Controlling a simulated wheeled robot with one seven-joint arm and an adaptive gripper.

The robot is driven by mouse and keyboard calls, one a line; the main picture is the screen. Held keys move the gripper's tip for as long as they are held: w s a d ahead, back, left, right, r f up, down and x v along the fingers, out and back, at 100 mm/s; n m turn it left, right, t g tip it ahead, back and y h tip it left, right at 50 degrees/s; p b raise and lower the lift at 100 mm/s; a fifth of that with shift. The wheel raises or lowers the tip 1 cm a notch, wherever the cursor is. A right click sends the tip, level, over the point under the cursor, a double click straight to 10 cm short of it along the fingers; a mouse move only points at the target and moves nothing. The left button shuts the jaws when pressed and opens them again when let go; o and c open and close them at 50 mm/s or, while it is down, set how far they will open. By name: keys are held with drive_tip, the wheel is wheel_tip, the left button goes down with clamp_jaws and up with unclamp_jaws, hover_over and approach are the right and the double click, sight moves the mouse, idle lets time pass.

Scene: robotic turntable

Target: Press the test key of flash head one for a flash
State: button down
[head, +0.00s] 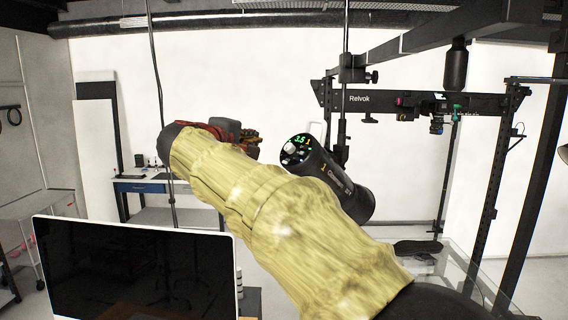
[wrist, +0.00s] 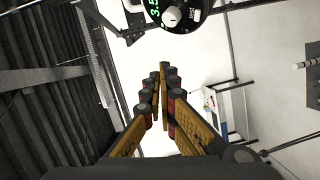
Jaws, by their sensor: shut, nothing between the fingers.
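Flash head one (head: 338,182) is a black cylinder on a stand in the middle of the head view. Its round rear panel (head: 295,149) faces my arm, with a green display reading about 3.5, a pale knob and small keys. In the wrist view the panel (wrist: 170,14) is cut off by the top edge, showing the green digits and a white knob (wrist: 172,14). The test key cannot be made out for certain. My gripper (wrist: 164,72) is shut and empty, its fingertips apart from the panel and below it in the wrist view. In the head view my gripper (head: 250,142) is left of the panel.
A monitor (head: 135,270) stands at the lower left. A black gantry labelled Relvok (head: 420,103) with a camera (head: 437,122) stands to the right. A blue-edged desk (head: 150,187) is at the back left. A dark stand pole (head: 344,90) rises behind the flash head.

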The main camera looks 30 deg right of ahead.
sight(285, 162)
drive_tip(key=shift+f, duration=0.1)
drive_tip(key=d+f+b, duration=0.3)
drive_tip(key=d+f, duration=0.2)
drive_tip(key=d, duration=0.1)
drive_tip(key=shift+w+d+f+b, duration=0.25)
drive_tip(key=shift+w+f+b, duration=0.15)
idle(1.3)
drive_tip(key=shift+d+f+b, duration=0.3)
drive_tip(key=shift+d+b, duration=0.05)
drive_tip(key=shift+b, duration=0.15)
drive_tip(key=shift+d+f+b, duration=0.25)
drive_tip(key=shift+b, duration=0.1)
idle(0.6)
drive_tip(key=shift+a+r, duration=0.55)
drive_tip(key=shift+a, duration=0.05)
idle(0.5)
